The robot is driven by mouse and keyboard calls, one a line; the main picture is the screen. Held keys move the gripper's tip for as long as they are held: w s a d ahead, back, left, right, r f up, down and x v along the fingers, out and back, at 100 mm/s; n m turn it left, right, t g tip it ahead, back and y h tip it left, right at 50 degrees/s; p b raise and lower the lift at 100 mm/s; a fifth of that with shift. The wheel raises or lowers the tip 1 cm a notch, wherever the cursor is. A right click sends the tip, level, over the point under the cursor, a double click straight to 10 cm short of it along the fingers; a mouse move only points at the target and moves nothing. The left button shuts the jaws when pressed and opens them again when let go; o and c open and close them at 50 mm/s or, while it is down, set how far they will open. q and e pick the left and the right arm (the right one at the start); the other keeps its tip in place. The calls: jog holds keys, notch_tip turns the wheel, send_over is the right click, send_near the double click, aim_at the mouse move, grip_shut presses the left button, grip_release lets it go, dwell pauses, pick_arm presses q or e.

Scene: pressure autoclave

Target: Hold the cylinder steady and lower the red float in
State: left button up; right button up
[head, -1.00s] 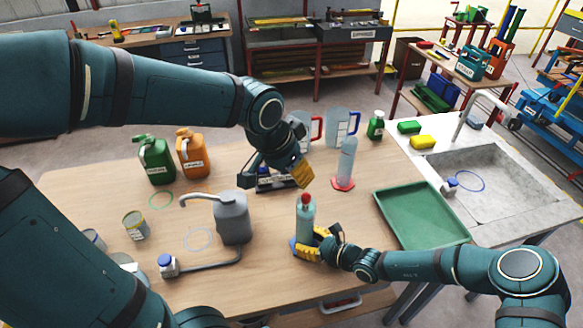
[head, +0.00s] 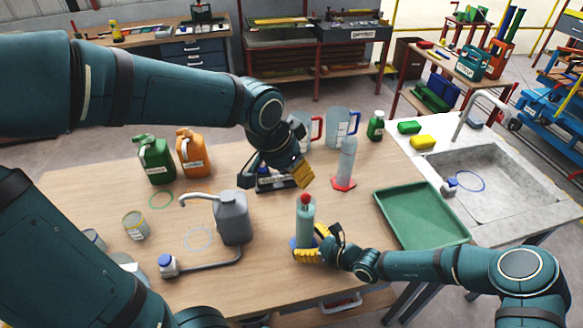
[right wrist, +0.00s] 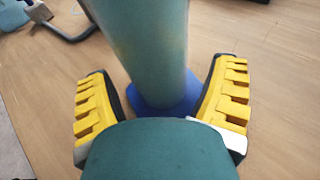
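A tall pale green cylinder (head: 306,222) stands upright on a blue base (head: 293,243) near the table's front edge. It also shows in the right wrist view (right wrist: 150,45), with its blue base (right wrist: 160,112). The red float (head: 305,199) shows at the cylinder's top; how deep it sits is unclear. My right gripper (head: 314,243) is low at the cylinder. In the right wrist view its yellow fingers (right wrist: 160,105) stand open on either side, with gaps to the cylinder. My left gripper (head: 275,178) hangs above and behind the cylinder, fingers spread and empty.
A second clear cylinder (head: 346,160) on a red base stands behind right. A grey spouted can (head: 232,218) stands left. A green tray (head: 420,215) lies right, before the sink (head: 490,175). Two jugs (head: 342,122) and a green bottle (head: 376,127) stand at the back.

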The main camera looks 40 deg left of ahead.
jog(key=shift+d, duration=0.1)
jog(key=v, duration=1.1)
jog(key=shift+d+r, duration=0.15)
jog(key=shift+d, duration=0.25)
